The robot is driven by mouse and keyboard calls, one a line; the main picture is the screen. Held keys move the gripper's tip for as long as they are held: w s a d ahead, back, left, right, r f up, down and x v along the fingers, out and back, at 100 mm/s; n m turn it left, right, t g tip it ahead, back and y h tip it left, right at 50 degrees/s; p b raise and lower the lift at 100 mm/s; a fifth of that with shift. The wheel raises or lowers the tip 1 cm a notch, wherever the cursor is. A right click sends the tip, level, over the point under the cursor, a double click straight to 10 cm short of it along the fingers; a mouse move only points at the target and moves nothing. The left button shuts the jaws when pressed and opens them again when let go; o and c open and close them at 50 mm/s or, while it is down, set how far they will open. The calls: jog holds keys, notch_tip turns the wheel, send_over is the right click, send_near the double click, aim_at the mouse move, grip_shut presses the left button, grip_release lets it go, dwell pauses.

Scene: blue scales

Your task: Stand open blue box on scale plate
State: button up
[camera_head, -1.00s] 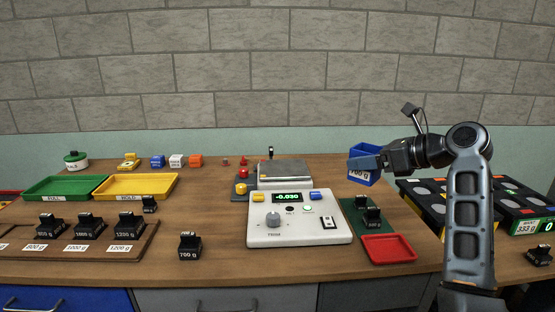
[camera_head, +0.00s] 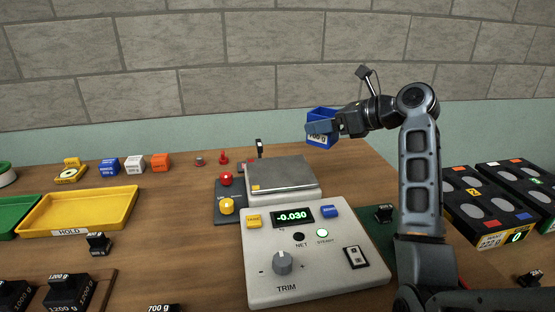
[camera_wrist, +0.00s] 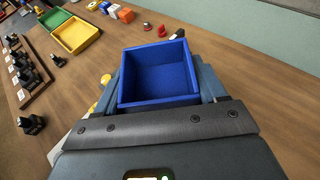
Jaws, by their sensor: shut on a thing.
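The open blue box (camera_head: 320,139) is held in my gripper (camera_head: 322,128), behind and to the right of the scale plate. In the wrist view the box (camera_wrist: 158,75) shows its open top and empty inside, with a finger at each side. Its front label is partly covered by the gripper in the head view. The scale plate (camera_head: 283,174) is a bare grey metal square on the white scale (camera_head: 315,262). The scale display (camera_head: 292,215) reads -0.030. The box is apart from the plate.
Red and yellow knobs (camera_head: 226,193) stand left of the plate, and a small black post (camera_head: 259,148) stands behind it. A yellow tray (camera_head: 80,212) and small coloured blocks (camera_head: 134,164) are at left. Black units with round pads (camera_head: 487,206) are at right.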

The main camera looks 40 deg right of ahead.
jog(key=w+a+f, duration=0.5)
jog(key=w+a, duration=0.1)
jog(key=w, duration=0.1)
jog(key=shift+w+a+f+p, duration=0.1)
jog(key=shift+a+f+p, duration=0.15)
jog(key=shift+f+p, duration=0.15)
jog(key=shift+a+f, duration=0.1)
jog(key=shift+f, duration=1.95)
jog(key=o, duration=1)
jog(key=shift+o, duration=0.2)
jog(key=v, duration=1.2)
